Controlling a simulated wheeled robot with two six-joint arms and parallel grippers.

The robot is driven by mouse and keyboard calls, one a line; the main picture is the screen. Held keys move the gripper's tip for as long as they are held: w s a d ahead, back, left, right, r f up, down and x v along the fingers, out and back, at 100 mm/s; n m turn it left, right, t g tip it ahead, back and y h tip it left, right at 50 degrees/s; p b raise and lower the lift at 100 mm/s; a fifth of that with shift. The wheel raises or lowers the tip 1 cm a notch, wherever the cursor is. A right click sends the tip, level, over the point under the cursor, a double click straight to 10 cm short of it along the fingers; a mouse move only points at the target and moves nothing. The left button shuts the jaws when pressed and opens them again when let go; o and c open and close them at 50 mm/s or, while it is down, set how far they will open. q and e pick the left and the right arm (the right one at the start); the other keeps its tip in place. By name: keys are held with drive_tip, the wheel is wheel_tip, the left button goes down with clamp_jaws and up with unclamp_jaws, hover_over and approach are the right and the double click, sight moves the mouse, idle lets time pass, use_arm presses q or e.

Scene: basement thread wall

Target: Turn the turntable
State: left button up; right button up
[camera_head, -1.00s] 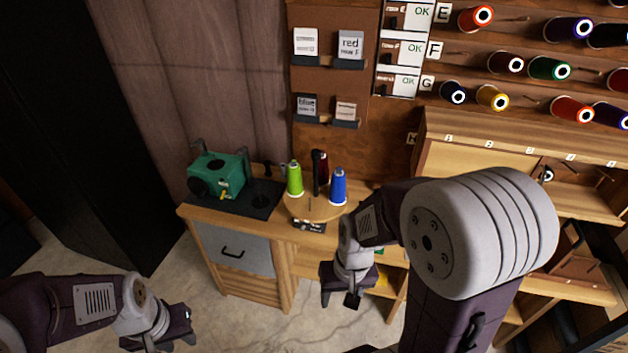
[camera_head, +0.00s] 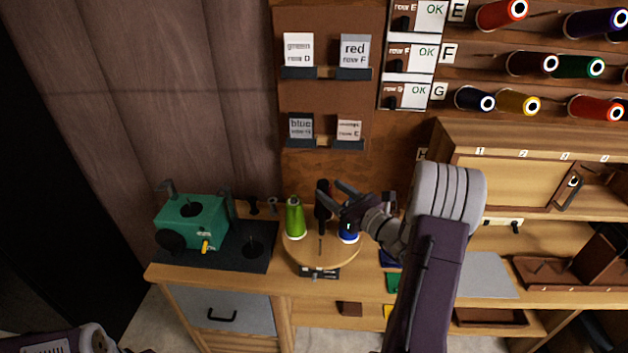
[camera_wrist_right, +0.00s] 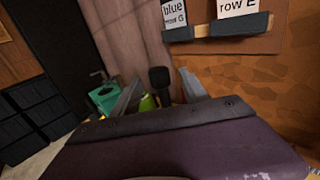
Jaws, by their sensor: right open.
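The round wooden turntable (camera_head: 312,252) stands on the bench top, left of my right arm. A green spool (camera_head: 295,218) stands on its left side, and a blue spool (camera_head: 348,236) on its right is partly covered by my right gripper. A dark upright post (camera_head: 322,206) rises near its middle and shows in the right wrist view (camera_wrist_right: 159,80). My right gripper (camera_head: 330,194) is open above the turntable's right part, its fingers reaching toward the post; I cannot tell whether they touch it. In the head view, part of my left arm shows at the bottom left; its gripper is out of view.
A green machine (camera_head: 192,222) stands on a black mat (camera_head: 262,258) left of the turntable. Cards and rows of spools hang on the wall behind. Wooden shelves (camera_head: 480,240) lie to the right. The bench front left of the turntable is clear.

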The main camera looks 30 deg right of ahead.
drive_tip(key=x, duration=0.6)
drive_tip(key=shift+w+a+p, duration=0.2)
drive_tip(key=shift+w+p, duration=0.15)
drive_tip(key=shift+p, duration=0.05)
drive_tip(key=shift+f, duration=0.1)
drive_tip(key=shift+c, duration=0.3)
clamp_jaws()
idle(0.5)
